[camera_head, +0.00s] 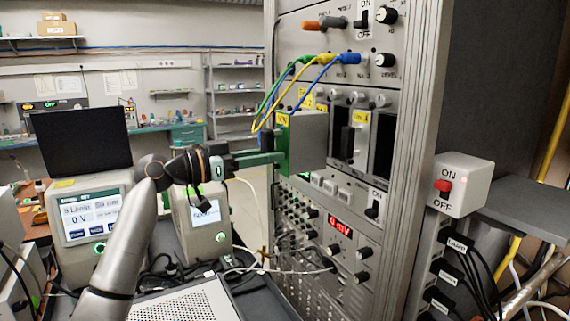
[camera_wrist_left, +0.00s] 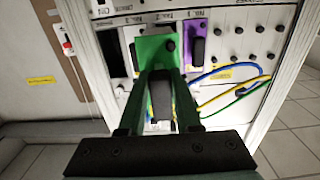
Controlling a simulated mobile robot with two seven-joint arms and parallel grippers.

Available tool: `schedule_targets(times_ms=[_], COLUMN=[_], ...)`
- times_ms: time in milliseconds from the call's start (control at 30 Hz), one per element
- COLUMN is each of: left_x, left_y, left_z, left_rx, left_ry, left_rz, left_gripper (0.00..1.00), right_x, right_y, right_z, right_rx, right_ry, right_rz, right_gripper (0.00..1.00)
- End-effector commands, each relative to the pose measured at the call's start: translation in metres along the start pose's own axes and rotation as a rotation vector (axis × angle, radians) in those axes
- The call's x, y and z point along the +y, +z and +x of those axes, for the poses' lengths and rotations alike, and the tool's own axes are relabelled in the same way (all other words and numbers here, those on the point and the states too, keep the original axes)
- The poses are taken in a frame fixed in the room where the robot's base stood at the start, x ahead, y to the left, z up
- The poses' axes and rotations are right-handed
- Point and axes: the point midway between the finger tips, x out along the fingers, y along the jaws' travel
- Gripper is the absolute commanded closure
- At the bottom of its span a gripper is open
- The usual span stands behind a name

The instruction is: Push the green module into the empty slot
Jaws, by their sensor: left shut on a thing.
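The green module (camera_head: 284,148) has a green front plate and a grey box body (camera_head: 309,138). It is held in front of the rack, its body pointing right toward the panel. My left gripper (camera_head: 272,158) is shut on the module's dark handle. In the left wrist view the green front (camera_wrist_left: 155,50) is between and beyond the fingertips (camera_wrist_left: 161,82) of that gripper. The left wrist view shows a dark opening (camera_wrist_left: 117,54) left of the green front. My right gripper is out of view.
A purple module (camera_wrist_left: 196,45) sits in the rack beside the green one in the left wrist view. Yellow, green and blue cables (camera_head: 268,100) loop close to the held module. Instruments (camera_head: 90,215) stand at left.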

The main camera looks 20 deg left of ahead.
Motion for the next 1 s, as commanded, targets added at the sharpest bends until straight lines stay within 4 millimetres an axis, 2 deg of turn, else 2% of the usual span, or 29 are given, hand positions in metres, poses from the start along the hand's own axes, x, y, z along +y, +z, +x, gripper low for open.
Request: schedule_targets(times_ms=[33,167,567,767,1000], left_x=[-0.007,-0.016,-0.017,-0.016,-0.016], left_y=[-0.003,-0.003,-0.003,-0.003,-0.003], left_z=[-0.002,-0.004,-0.003,0.008,0.031], left_rx=[0.01,0.018,0.02,0.021,0.021], left_ry=[-0.002,0.001,0.002,0.003,0.003], left_rz=[-0.002,0.0,0.0,-0.002,-0.002], left_gripper=[1.0,1.0,1.0,1.0,1.0], right_x=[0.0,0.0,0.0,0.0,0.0], right_y=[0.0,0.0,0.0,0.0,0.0], right_z=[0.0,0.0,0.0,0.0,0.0], right_rx=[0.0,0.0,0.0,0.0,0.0], right_ry=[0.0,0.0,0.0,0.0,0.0], right_rz=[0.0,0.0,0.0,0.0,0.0], right_gripper=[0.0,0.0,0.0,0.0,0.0])
